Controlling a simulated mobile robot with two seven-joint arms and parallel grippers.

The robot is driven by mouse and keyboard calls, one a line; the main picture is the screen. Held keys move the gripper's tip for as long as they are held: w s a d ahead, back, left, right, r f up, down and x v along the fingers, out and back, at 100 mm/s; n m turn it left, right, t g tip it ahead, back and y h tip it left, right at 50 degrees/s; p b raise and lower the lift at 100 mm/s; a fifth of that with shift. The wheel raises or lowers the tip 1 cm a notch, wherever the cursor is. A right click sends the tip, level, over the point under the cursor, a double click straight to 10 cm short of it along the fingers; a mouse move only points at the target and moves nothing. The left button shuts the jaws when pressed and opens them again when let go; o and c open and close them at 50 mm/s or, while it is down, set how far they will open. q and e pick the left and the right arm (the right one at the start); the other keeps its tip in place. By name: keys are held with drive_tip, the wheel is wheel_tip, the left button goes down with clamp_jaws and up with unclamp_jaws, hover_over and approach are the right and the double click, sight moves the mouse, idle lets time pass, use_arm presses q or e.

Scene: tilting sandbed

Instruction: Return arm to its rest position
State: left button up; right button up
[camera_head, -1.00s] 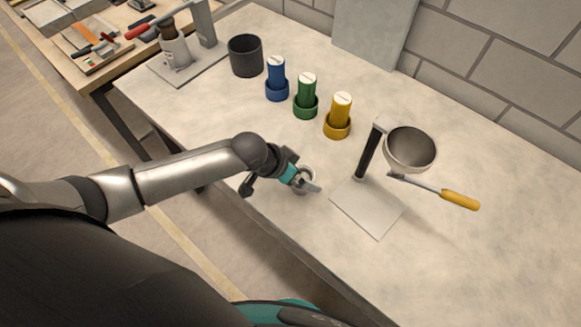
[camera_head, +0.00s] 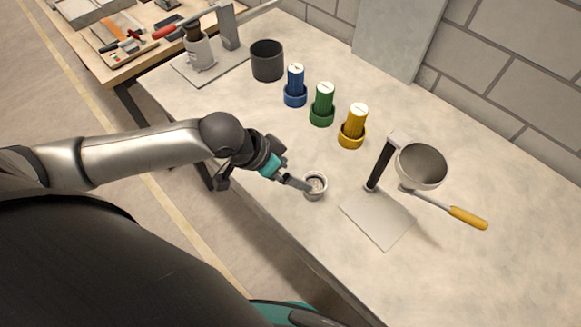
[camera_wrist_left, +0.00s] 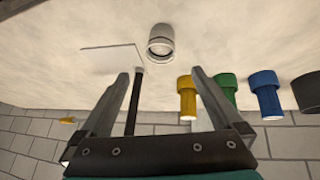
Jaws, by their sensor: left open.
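My left gripper (camera_head: 298,183) is open, near the front edge of the worktop. Its fingertips are at the left side of a small grey cup (camera_head: 316,188) with pale grainy contents. In the wrist view the open fingers (camera_wrist_left: 165,75) have nothing between them. The cup (camera_wrist_left: 160,45) shows past the fingertips, apart from them. My left arm (camera_head: 150,155) reaches in from the left, bent at a dark joint. My right gripper is not in view.
A metal funnel (camera_head: 422,165) is on a stand with a white base plate (camera_head: 375,222). Blue (camera_head: 296,85), green (camera_head: 322,105) and yellow (camera_head: 353,126) cylinders and a dark pot (camera_head: 267,62) stand behind. The right side of the worktop is clear.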

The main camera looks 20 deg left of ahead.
use_arm(q)
drive_tip(key=shift+d, duration=0.1)
idle(0.3)
drive_tip(key=s+d, duration=0.5)
drive_tip(key=s+a+n+g+y, duration=0.1)
drive_tip(key=s+a+n+y, duration=0.3)
drive_tip(key=s+a, duration=0.3)
wheel_tip(320, 180, down, 28)
drive_tip(key=s+d+g+b, duration=0.1)
drive_tip(key=s+b, duration=0.2)
drive_tip(key=b, duration=0.4)
drive_tip(key=s+a+f+g+b, duration=0.1)
drive_tip(key=s+f+b, duration=0.2)
drive_tip(key=s+f, duration=0.4)
drive_tip(key=s+a+f+b, duration=0.1)
drive_tip(key=s+f+b, duration=0.3)
drive_tip(key=f, duration=1.1)
drive_tip(key=s, duration=0.3)
drive_tip(key=shift+s+a+m+g+b, duration=0.3)
drive_tip(key=shift+s+m+g, duration=0.1)
